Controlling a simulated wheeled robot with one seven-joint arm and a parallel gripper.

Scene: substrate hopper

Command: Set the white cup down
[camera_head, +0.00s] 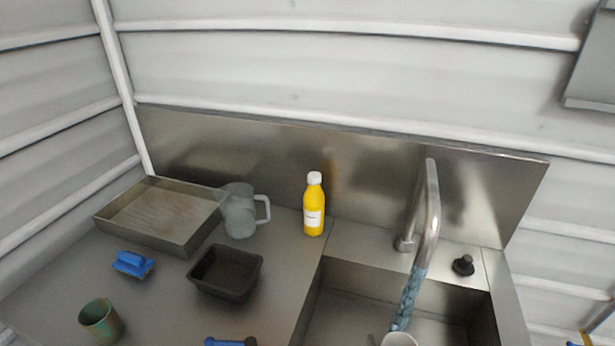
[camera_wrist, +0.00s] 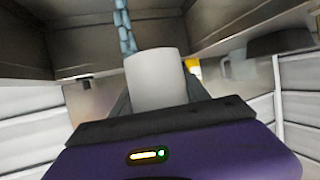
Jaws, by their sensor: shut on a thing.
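The white cup (camera_wrist: 158,80) is in my gripper (camera_wrist: 160,92) in the wrist view, with dark fingers on both sides of it. In the head view only the top of the cup (camera_head: 398,340) shows at the bottom edge, over the sink (camera_head: 345,305). A bluish, rippled stream (camera_head: 408,298) hangs from the tap (camera_head: 431,205) down to just above or behind the cup; I cannot tell whether it enters it. The inside of the cup is hidden in the wrist view.
Left of the sink, the counter (camera_head: 165,285) holds a metal tray (camera_head: 180,238), a clear jug (camera_head: 239,215), a yellow bottle (camera_head: 314,208), a black bin (camera_head: 225,278), a blue object (camera_head: 133,264) and a green cup (camera_head: 101,322). Bare counter lies between them. A black knob (camera_head: 463,265) is right of the tap.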

